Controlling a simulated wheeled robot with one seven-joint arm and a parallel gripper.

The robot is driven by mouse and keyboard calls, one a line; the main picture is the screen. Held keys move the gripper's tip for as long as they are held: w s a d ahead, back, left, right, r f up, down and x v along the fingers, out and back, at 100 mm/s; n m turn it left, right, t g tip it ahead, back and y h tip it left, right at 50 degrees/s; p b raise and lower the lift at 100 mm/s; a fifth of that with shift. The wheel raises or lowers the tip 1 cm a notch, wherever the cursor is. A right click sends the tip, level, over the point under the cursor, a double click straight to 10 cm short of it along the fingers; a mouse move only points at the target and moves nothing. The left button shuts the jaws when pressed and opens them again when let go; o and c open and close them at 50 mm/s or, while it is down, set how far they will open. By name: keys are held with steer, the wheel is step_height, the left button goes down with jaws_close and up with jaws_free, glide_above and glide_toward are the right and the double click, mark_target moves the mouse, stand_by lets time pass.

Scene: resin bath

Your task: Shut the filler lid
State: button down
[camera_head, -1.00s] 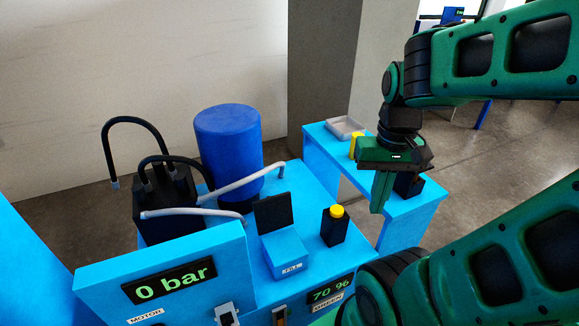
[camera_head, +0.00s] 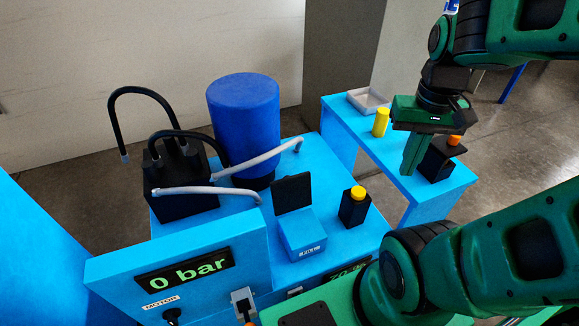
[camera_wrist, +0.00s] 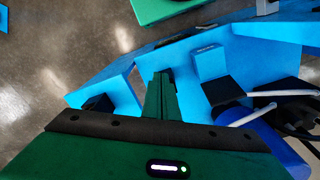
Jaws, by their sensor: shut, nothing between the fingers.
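The filler box (camera_head: 303,238) is a blue block with a label on its front, standing on the blue machine top. Its black filler lid (camera_head: 292,193) stands up open at the back edge of the box.
A black bottle with a yellow cap (camera_head: 353,210) stands right of the filler box. The side table (camera_head: 425,195) holds a grey tray (camera_head: 368,100), a yellow cylinder (camera_head: 380,122) and a black bottle with an orange cap (camera_head: 437,162). Grey hoses (camera_head: 255,163) and a blue drum (camera_head: 245,120) stand left.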

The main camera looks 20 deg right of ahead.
steer(key=w+a+f+n, duration=0.2)
steer(key=w+a+n, duration=0.1)
steer(key=w, duration=1.1)
steer(key=w+a+f+n+t, duration=0.1)
steer(key=w+a+f, duration=0.3)
steer(key=w+a, duration=0.25)
steer(key=w+a+f+n, duration=0.2)
steer(key=w+a+f, duration=0.2)
steer(key=w+a, duration=0.25)
glide_above(290, 191)
steer(key=w+d, duration=0.2)
steer(key=w, duration=0.2)
steer(key=shift+s+d+f, duration=0.1)
steer(key=shift+f, duration=2.05)
steer(key=shift+s+d+f, duration=0.1)
steer(key=shift+f, duration=2.05)
